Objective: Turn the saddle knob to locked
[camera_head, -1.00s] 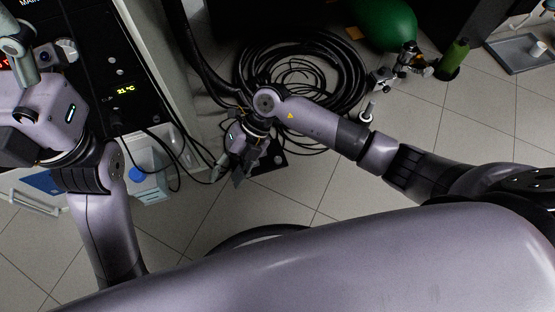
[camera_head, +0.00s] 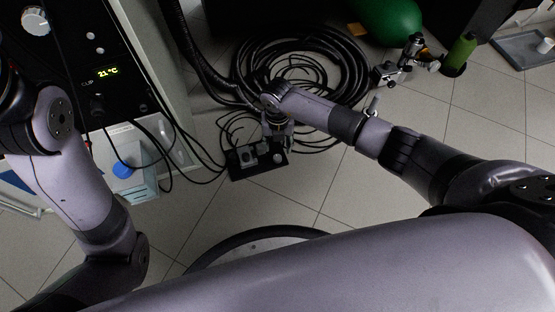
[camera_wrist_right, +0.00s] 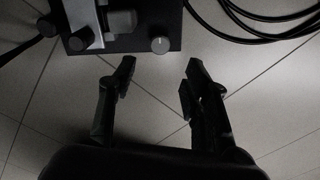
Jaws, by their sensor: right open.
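A small black base plate (camera_head: 240,172) lies on the tiled floor and carries a few grey and metal parts. A round grey knob (camera_head: 278,158) stands near its right end; it also shows in the right wrist view (camera_wrist_right: 160,45). I cannot tell whether this is the saddle knob or how it is set. A metal block (camera_wrist_right: 88,22) with a grey cylinder stands left of the knob. My right gripper (camera_wrist_right: 160,70) is open and empty; in the wrist view its fingertips lie just below the knob, one to each side, apart from it. My left gripper is out of view.
Coiled black hoses (camera_head: 345,75) lie behind the plate. An instrument cabinet with a temperature display (camera_head: 107,72) and hanging cables stands at left. A green bottle (camera_head: 460,50) and a metal fixture (camera_head: 402,65) stand at back right. Floor in front is clear.

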